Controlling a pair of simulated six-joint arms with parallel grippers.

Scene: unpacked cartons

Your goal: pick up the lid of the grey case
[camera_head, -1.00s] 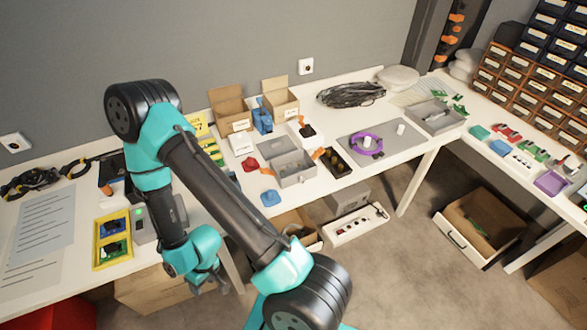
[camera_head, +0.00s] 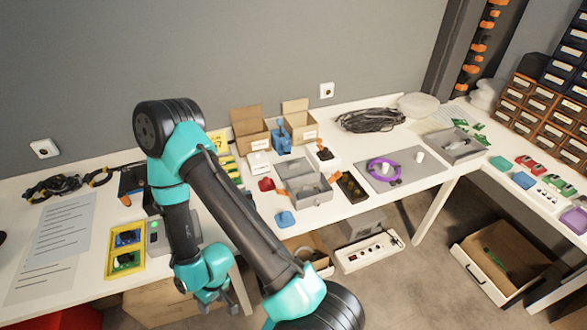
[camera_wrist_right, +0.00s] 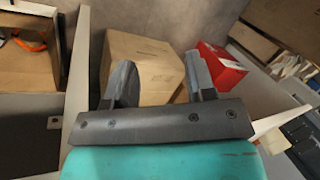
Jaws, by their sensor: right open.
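The grey case (camera_head: 311,192) is an open box on the white table, right of centre in the head view. A flat grey piece, seemingly its lid (camera_head: 294,167), lies against its far side; I cannot tell whether they touch. My right gripper (camera_head: 228,301) hangs low by the table's front edge, left of and nearer than the case, well apart from it. In the right wrist view its two fingers (camera_wrist_right: 160,80) stand apart with nothing between them. That view shows neither case nor lid. My left gripper is not in view.
Open cardboard boxes (camera_head: 250,128) stand behind the lid. A red piece (camera_head: 266,184) and a blue piece (camera_head: 285,218) lie beside the case. A grey mat (camera_head: 405,172) with a purple ring is to the right. A yellow tray (camera_head: 141,262) is at the left.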

